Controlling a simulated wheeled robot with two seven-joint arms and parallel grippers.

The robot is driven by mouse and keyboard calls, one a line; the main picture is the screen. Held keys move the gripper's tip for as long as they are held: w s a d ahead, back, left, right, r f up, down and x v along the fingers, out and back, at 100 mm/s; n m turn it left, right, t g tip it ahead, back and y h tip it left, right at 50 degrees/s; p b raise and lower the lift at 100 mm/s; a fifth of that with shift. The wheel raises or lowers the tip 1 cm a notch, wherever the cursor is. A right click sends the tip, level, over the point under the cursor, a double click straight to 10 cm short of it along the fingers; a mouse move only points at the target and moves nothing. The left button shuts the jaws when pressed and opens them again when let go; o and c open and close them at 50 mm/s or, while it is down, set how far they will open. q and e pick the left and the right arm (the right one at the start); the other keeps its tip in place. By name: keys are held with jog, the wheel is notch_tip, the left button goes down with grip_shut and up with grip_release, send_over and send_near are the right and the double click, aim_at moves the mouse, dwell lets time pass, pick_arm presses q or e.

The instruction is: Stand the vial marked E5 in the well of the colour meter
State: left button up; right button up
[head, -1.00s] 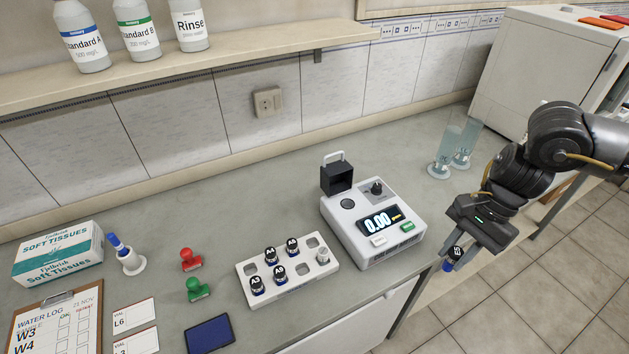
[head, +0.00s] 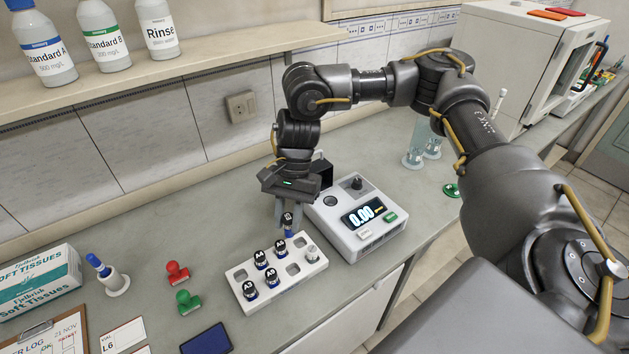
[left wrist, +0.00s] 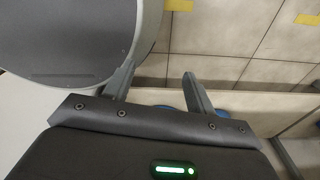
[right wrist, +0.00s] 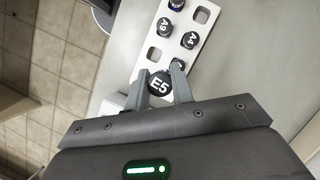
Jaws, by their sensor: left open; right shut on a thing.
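The vial marked E5 (head: 288,222) has a black cap and a blue lower part. My right gripper (head: 288,213) is shut on it and holds it roughly upright at the back edge of the white rack. Its E5 cap (right wrist: 159,85) faces the camera between the fingers in the right wrist view. The colour meter (head: 385,236) stands just right of it, showing 0.00. Its round dark well (head: 330,201) looks empty, with the black lid (head: 322,172) raised behind, partly hidden by my gripper. My left gripper (left wrist: 156,82) is open and empty, seen only in the left wrist view.
The white rack (head: 270,294) holds several capped vials, including A3, A4 and A9. Red (head: 177,273) and green (head: 187,301) stamps stand left of it. Glass cylinders (head: 413,150) stand at the back right. A bottle shelf (head: 200,50) runs above the bench.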

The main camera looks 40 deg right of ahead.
pick_arm(q)
jog(key=shift+o, duration=1.1)
jog(key=shift+w+a+f, duration=0.1)
jog(key=shift+w+f, duration=0.1)
jog(key=shift+f, duration=0.15)
pick_arm(e)
jog(key=w+d+f+m+t+y, duration=0.1)
jog(key=w+d+f+m+t, duration=0.1)
jog(key=w+d+m, duration=0.35)
jog(key=m+t, duration=0.2)
jog(key=m, duration=0.3)
send_over(325, 203)
jog(key=d, duration=0.1)
pick_arm(q)
jog(key=shift+s+a+f+b, duration=0.15)
jog(key=shift+s+f+b, duration=0.3)
jog(key=shift+b, duration=0.35)
pick_arm(e)
jog(key=shift+s+d+f+h, duration=0.1)
jog(key=shift+d+f+h, duration=0.1)
jog(key=shift+f, duration=0.25)
jog(key=shift+s+d+f+h, duration=0.1)
jog(key=shift+d+f, duration=0.05)
jog(key=shift+f, duration=0.3)
pick_arm(q)
jog(key=shift+w+f, duration=0.1)
jog(key=shift+f, duration=0.1)
pick_arm(e)
jog(key=shift+f, duration=0.15)
